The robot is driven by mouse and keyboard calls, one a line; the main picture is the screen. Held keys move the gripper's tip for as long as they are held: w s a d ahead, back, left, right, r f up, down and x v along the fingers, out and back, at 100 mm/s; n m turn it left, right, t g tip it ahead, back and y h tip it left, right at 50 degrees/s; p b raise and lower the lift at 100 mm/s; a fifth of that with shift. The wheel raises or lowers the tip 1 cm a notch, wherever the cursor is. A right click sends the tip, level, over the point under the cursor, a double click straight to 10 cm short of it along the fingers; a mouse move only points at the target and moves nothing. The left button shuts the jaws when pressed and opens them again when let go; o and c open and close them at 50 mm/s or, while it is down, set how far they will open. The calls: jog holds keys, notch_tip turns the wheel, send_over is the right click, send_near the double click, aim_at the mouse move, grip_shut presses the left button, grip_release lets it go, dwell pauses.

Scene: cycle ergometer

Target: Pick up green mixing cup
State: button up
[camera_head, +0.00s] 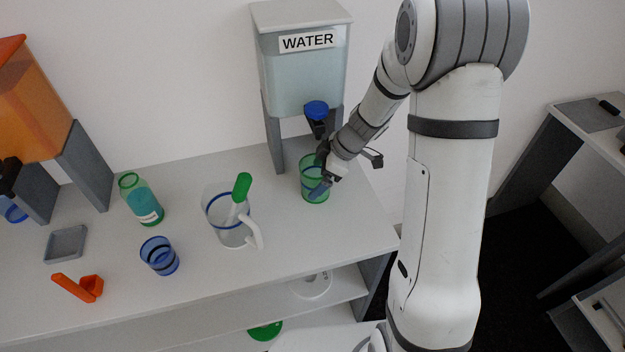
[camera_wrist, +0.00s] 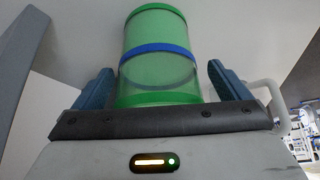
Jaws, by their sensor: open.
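The green mixing cup (camera_head: 314,190) is a see-through green cup with a blue band, standing on the counter below the water dispenser. In the wrist view the cup (camera_wrist: 158,60) fills the middle, between the two blue fingers. My gripper (camera_head: 321,181) is at the cup, and its fingers (camera_wrist: 160,85) are open, one on each side of it. A gap shows between each finger and the cup wall in the wrist view. My wrist hides part of the cup's right side in the head view.
The water dispenser (camera_head: 302,70) with a blue tap (camera_head: 316,110) stands behind the cup. A clear pitcher (camera_head: 222,216) with a green-handled tool (camera_head: 241,190) is to the left. A blue cup (camera_head: 159,256), green bottle (camera_head: 143,200), grey tray (camera_head: 65,244) and orange scoop (camera_head: 90,289) stand farther left.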

jog(key=shift+c, duration=0.6)
jog(key=c, duration=1.2)
jog(key=shift+r+b, duration=0.2)
jog(key=shift+b, duration=0.35)
